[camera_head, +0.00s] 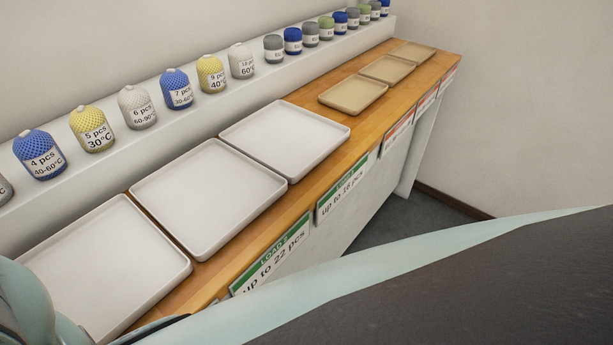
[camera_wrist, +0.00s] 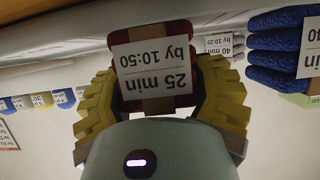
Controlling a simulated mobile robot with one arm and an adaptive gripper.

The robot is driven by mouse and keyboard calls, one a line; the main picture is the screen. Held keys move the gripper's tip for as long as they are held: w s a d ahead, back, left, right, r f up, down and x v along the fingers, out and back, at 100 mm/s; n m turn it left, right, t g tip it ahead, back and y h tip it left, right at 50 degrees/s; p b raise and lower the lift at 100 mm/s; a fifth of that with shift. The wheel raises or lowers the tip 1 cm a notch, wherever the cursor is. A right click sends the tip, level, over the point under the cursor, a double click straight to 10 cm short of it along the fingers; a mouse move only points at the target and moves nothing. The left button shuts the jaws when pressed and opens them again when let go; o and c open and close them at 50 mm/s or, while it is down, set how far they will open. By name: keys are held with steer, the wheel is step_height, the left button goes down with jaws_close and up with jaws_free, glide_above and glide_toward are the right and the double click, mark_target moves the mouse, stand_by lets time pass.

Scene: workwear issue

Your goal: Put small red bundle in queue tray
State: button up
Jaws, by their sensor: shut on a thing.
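In the wrist view my gripper (camera_wrist: 158,80), with yellow ribbed fingers, is shut on a small red bundle (camera_wrist: 150,33). The bundle has a brown band and a white label reading "25 min by 10:50", upside down in this view. The label hides much of its front. The gripper and bundle are not visible in the head view. No tray in the head view has a readable queue label. Three large white trays (camera_head: 211,240) and three smaller beige trays (camera_head: 352,110) lie empty on the wooden counter, so I cannot tell which is the queue tray.
A white ledge (camera_head: 190,112) behind the trays carries a row of labelled blue, yellow, white, grey and green bundles (camera_head: 92,111). Green "LOAD" signs (camera_head: 270,253) hang on the counter front. In the wrist view a blue bundle (camera_wrist: 283,68) is close on the right.

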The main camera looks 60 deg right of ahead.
steer(key=o, duration=1.3)
steer(key=shift+f, duration=0.1)
steer(key=shift+c, duration=0.2)
steer(key=shift+s+r, duration=0.15)
steer(key=shift+r, duration=0.1)
steer(key=v, duration=1.1)
steer(key=shift+s+r, duration=0.2)
steer(key=shift+s, duration=0.15)
